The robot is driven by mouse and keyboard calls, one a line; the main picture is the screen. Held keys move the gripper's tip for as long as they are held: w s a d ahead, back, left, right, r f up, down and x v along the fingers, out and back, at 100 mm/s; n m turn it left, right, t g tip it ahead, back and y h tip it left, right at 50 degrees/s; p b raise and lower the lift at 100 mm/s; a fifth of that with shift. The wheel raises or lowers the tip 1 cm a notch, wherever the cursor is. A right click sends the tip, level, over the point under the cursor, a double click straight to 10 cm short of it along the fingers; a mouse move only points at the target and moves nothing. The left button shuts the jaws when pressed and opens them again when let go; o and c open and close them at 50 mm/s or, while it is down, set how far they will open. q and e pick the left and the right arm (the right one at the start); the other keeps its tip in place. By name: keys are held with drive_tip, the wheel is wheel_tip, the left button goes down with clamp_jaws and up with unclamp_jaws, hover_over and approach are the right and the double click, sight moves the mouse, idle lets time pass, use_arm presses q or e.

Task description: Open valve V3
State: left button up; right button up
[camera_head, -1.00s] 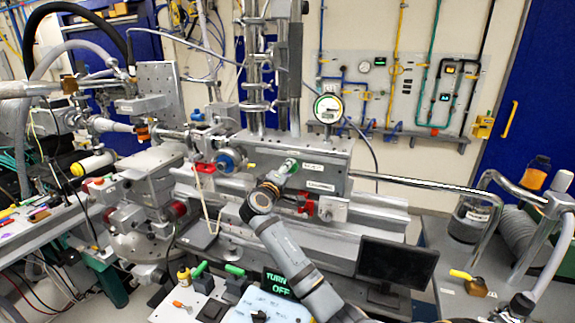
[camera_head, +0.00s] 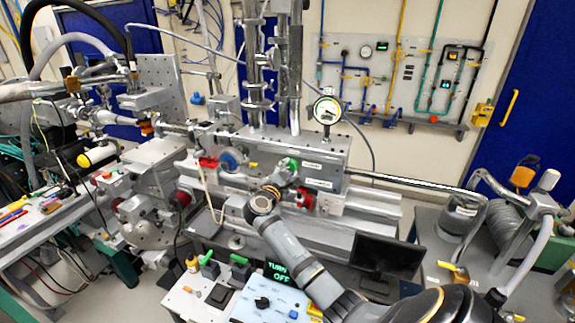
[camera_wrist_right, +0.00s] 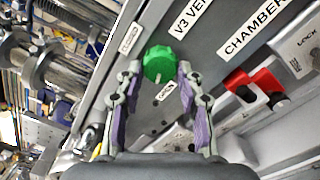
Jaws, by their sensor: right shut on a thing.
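The V3 valve knob (camera_head: 293,164) is small, round and green, on the front of the grey chamber block. In the right wrist view the green knob (camera_wrist_right: 160,64) has a pale pointer mark near its lower edge. A "V3 VE…" label (camera_wrist_right: 192,14) sits beside it, cut off by the picture edge, with small tags on either side of the knob. My right gripper (camera_head: 283,175) is at the knob. My left gripper is not in view.
A red part (camera_wrist_right: 255,85) and a lock panel (camera_wrist_right: 305,50) lie right of the knob. A dial gauge (camera_head: 327,109) stands above it. A dark monitor (camera_head: 387,255) and a control box with a "TURN OFF" display (camera_head: 279,272) are near my forearm.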

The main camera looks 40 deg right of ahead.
drive_tip(key=shift+n+p, duration=0.5)
drive_tip(key=shift+n, duration=0.2)
drive_tip(key=o, duration=1.2)
drive_tip(key=shift+c, duration=0.2)
drive_tip(key=v, duration=1.2)
drive_tip(key=shift+f, duration=0.1)
